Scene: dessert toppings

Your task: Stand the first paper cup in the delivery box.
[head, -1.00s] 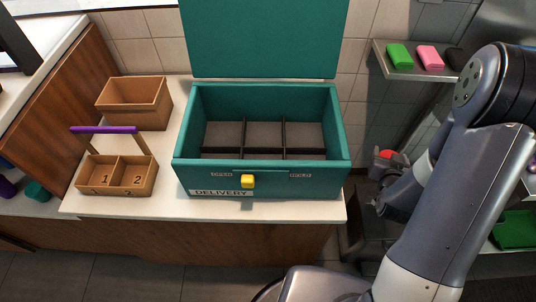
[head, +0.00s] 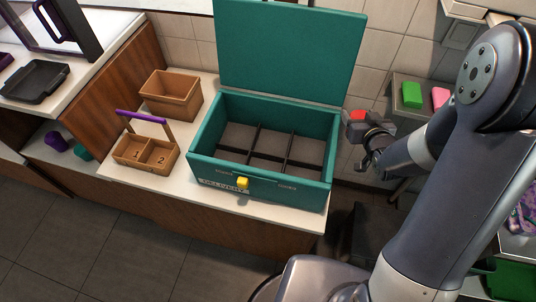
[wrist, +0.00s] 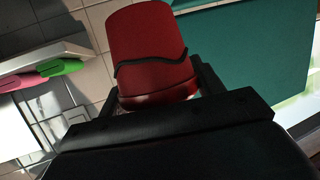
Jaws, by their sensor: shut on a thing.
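The red paper cup (wrist: 148,42) is held between the fingers of my gripper (wrist: 158,88) in the wrist view. In the head view the cup (head: 357,116) shows as a small red patch at my gripper (head: 366,138), just right of the delivery box and apart from it. The delivery box (head: 262,194) is teal, with its lid (head: 290,45) raised. Its inside is split by dark dividers into several compartments, and those I see are empty. The cup's lower end is partly hidden by my gripper in the wrist view.
A wooden caddy (head: 133,160) with a purple handle and slots marked 1 and 2 stands left of the box, both slots empty. An open wooden bin (head: 170,105) is behind it. Green (head: 411,95) and pink (head: 440,98) items lie on a shelf at right.

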